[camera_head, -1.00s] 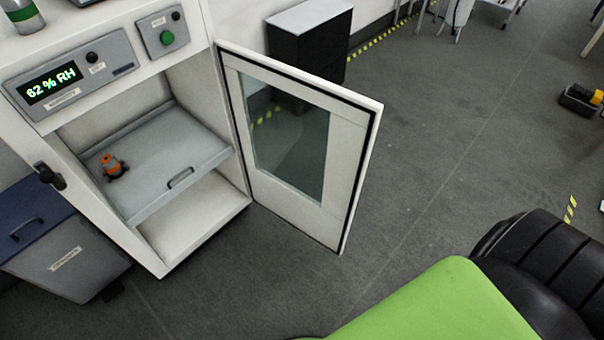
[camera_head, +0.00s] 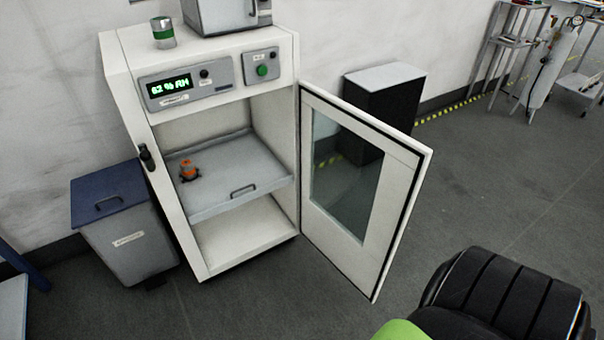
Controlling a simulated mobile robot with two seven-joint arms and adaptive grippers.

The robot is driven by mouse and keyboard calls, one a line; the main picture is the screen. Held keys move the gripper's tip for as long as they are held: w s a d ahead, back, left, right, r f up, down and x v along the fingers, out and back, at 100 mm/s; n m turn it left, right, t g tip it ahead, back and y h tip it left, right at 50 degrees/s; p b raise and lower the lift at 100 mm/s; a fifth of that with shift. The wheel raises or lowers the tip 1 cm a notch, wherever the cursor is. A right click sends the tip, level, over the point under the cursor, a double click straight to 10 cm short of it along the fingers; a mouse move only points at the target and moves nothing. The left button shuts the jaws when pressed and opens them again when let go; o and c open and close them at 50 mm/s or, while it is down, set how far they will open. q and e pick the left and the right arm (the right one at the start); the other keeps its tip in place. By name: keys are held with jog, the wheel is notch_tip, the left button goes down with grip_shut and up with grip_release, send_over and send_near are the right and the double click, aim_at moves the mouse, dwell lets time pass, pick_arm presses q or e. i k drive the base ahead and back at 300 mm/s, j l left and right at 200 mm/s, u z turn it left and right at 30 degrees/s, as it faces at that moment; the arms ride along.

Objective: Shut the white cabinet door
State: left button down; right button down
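The white cabinet (camera_head: 126,90) stands against the wall left of centre, with a lit display reading about 62 % RH. Its white door (camera_head: 403,185), with a glass window, is hinged on the cabinet's right side and stands wide open, swung out to the right. Inside, a grey shelf tray (camera_head: 218,200) with a handle holds a small orange and dark object (camera_head: 188,170). A dark latch sits on the cabinet's left front edge. Neither of my grippers is in view.
A grey bin (camera_head: 130,250) with a blue lid stands left of the cabinet. A black box with a light top (camera_head: 385,112) stands behind the door. A black padded thing (camera_head: 505,300) and a green surface (camera_head: 402,332) fill the lower right.

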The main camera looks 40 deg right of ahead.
aim_at(365, 266)
jog(key=l+u, duration=0.2)
jog(key=l, duration=0.35)
jog(key=k+l+u, duration=0.25)
jog(key=l, duration=0.25)
jog(key=l+u, duration=0.2)
jog(key=l, duration=0.35)
jog(key=k+l, duration=0.1)
jog(key=l, duration=0.3)
jog(key=k+l, duration=0.1)
jog(key=l, duration=0.3)
jog(key=k+l, duration=0.1)
jog(key=l, duration=0.25)
jog(key=k+l, duration=0.1)
jog(key=l, duration=0.3)
jog(key=k+l, duration=0.1)
jog(key=l, duration=0.3)
jog(key=k+l, duration=0.1)
jog(key=l, duration=0.3)
